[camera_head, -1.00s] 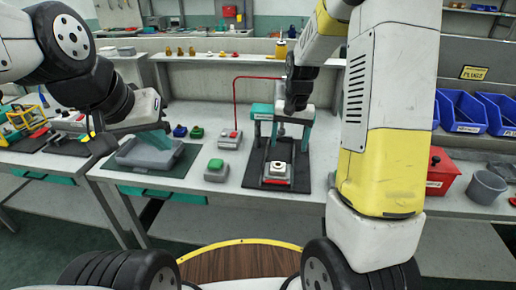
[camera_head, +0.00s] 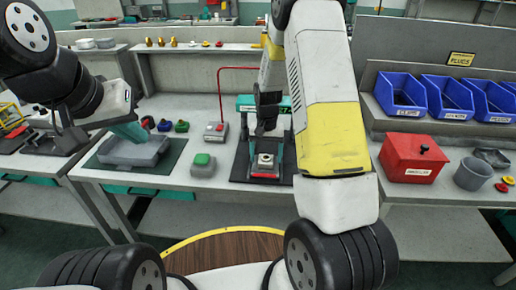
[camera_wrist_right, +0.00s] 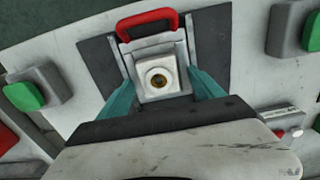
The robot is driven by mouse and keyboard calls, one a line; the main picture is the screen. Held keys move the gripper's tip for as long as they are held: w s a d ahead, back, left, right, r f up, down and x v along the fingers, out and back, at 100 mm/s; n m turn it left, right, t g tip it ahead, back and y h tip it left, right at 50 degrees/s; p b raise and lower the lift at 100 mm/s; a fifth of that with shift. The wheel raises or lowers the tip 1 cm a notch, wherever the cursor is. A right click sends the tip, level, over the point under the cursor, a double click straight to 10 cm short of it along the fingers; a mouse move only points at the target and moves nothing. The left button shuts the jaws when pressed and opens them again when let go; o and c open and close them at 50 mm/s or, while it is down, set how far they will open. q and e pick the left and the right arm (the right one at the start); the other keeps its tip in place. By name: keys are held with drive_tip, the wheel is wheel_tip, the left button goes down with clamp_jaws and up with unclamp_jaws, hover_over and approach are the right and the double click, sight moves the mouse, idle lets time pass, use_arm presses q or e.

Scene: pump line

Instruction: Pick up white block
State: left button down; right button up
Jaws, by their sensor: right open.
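The white block (camera_head: 265,160), with a dark round hole ringed in yellow in its top, sits in a small fixture with a red handle on a black mat. It also shows in the right wrist view (camera_wrist_right: 160,77). My right gripper (camera_wrist_right: 163,82) is open, with its teal fingers on the left and right of the block's near part; I cannot tell whether they touch it. In the head view the right gripper is dark and above the fixture, its fingertips unclear. My left gripper (camera_head: 132,132) hangs over a grey tray (camera_head: 150,155); its opening is unclear.
A grey box with a green button (camera_head: 203,165) stands left of the fixture, and a grey box with a red button (camera_head: 215,132) behind it. A red box (camera_head: 413,160), a grey bucket (camera_head: 473,174) and blue bins (camera_head: 447,97) are at the right.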

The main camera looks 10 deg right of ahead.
clamp_jaws()
idle(0.3)
drive_tip(key=shift+r, duration=0.15)
